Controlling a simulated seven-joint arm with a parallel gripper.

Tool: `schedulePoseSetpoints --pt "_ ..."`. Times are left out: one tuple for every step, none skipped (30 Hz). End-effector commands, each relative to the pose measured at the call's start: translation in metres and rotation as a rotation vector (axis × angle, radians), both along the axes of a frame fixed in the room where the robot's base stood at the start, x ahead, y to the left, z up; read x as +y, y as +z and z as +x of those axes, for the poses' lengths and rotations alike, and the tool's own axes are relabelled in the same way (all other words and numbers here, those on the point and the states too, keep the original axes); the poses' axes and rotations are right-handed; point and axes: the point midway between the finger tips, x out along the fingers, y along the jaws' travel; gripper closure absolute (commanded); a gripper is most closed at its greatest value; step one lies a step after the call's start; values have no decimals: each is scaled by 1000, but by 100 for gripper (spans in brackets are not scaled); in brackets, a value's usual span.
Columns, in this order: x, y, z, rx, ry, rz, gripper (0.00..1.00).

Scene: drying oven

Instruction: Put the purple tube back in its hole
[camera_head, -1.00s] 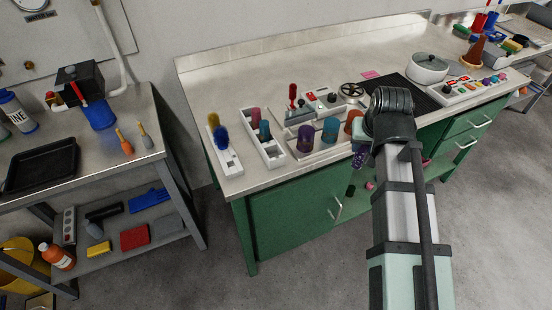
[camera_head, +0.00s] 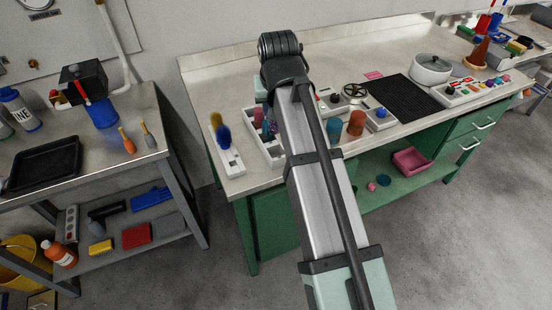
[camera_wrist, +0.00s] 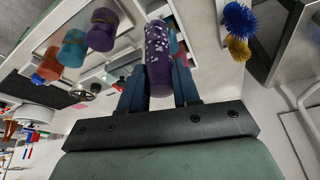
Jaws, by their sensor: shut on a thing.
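The purple tube with pale flecks (camera_wrist: 158,55) is between the two fingers of my gripper (camera_wrist: 159,78) in the wrist view. My gripper is shut on it. The white rack (camera_head: 265,148) is partly behind my arm at the left of the bench. It holds a pink tube (camera_head: 259,117) and a blue tube, partly covered. In the wrist view part of a white rack shows behind the held tube. The hole for the purple tube cannot be made out.
A teal cup (camera_head: 333,131) and an orange cup (camera_head: 356,122) stand right of my arm. A purple cup (camera_wrist: 103,29) shows in the wrist view. A white holder (camera_head: 228,160) with yellow and blue brushes stands left of the rack. A black mat (camera_head: 408,97) lies further right.

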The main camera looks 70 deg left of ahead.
Motion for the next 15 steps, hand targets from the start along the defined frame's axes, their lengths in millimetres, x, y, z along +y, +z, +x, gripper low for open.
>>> schedulePoseSetpoints --pt "-3 -2 0 1 -23 -1 97" --pt "-6 -3 0 1 -37 -1 97" --pt "-9 -4 0 1 -53 -1 97" --pt "-10 -5 0 1 -63 -1 97" --pt "-11 -5 0 1 -72 -1 97" --pt "-12 -6 0 1 -80 -2 97" --pt "-11 -7 0 0 -85 -2 97" --pt "-11 -9 0 1 -88 -2 97" --pt "-11 -12 0 1 -91 -2 97" --pt "-11 -15 0 1 -93 -2 97" --pt "-11 -18 0 1 -93 -2 97" --pt "-12 -23 0 1 -93 -2 97" --pt "-12 -28 0 2 -93 -3 97" --pt "-12 -33 0 2 -93 -4 97" --pt "-12 -39 0 2 -92 -4 97"
